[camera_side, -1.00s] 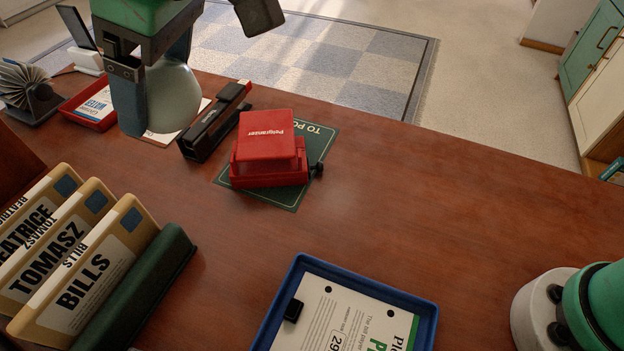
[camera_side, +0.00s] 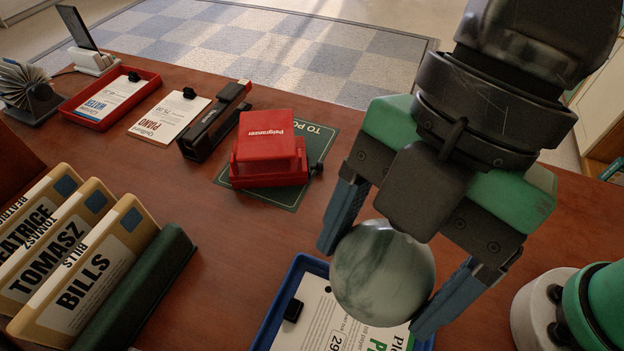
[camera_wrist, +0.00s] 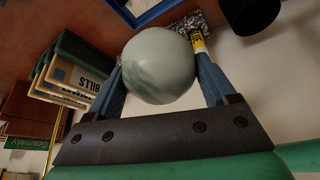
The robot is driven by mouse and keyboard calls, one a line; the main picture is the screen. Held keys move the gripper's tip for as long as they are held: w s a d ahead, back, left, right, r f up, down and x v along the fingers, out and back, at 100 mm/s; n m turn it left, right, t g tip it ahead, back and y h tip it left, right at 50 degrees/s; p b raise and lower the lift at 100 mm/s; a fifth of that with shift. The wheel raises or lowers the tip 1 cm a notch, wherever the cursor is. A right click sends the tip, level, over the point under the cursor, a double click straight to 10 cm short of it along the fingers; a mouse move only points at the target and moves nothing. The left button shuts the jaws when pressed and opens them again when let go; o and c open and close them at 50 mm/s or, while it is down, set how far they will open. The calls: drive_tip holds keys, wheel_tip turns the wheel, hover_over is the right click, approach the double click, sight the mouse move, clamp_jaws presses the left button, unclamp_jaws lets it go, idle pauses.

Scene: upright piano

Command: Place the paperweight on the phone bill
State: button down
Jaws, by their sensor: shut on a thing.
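The paperweight (camera_side: 382,272) is a round, marbled grey-green ball. My gripper (camera_side: 376,286) is shut on it, with one blue finger on each side. The ball also shows between the fingers in the wrist view (camera_wrist: 158,66). It appears in front of a blue tray (camera_side: 273,308) at the front of the desk in the side view; the gap below it cannot be judged. A printed bill (camera_side: 312,318) with a black clip lies in that tray, partly hidden by the ball. Its heading is mostly covered, so I cannot read whether it is the phone bill.
A red tray (camera_side: 74,121) with a water paper and a loose piano bill (camera_side: 165,122) lie at the back left. A black stapler (camera_side: 212,124) and a red stamping device (camera_side: 268,150) on a green mat are mid-desk. Labelled folders (camera_side: 85,270) stand front left.

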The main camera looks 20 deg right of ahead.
wheel_tip(320, 180, down, 18)
drive_tip(key=shift+r, duration=0.15)
idle(0.6)
drive_tip(key=shift+f, duration=0.2)
unclamp_jaws()
drive_tip(key=shift+r, duration=0.15)
drive_tip(key=v, duration=1.2)
drive_tip(key=w+d+m+t+h, duration=0.2)
drive_tip(key=w+d+m+t, duration=0.2)
drive_tip(key=d+m, duration=0.6)
drive_tip(key=w+d+m+t+h, duration=0.2)
drive_tip(key=w+d+m+t, duration=0.3)
drive_tip(key=w+d+m, duration=0.3)
drive_tip(key=d+m, duration=0.2)
drive_tip(key=m, duration=0.2)
drive_tip(key=shift+w+d+r+m, duration=0.25)
drive_tip(key=shift+d+m, duration=0.05)
drive_tip(key=shift+d, duration=0.05)
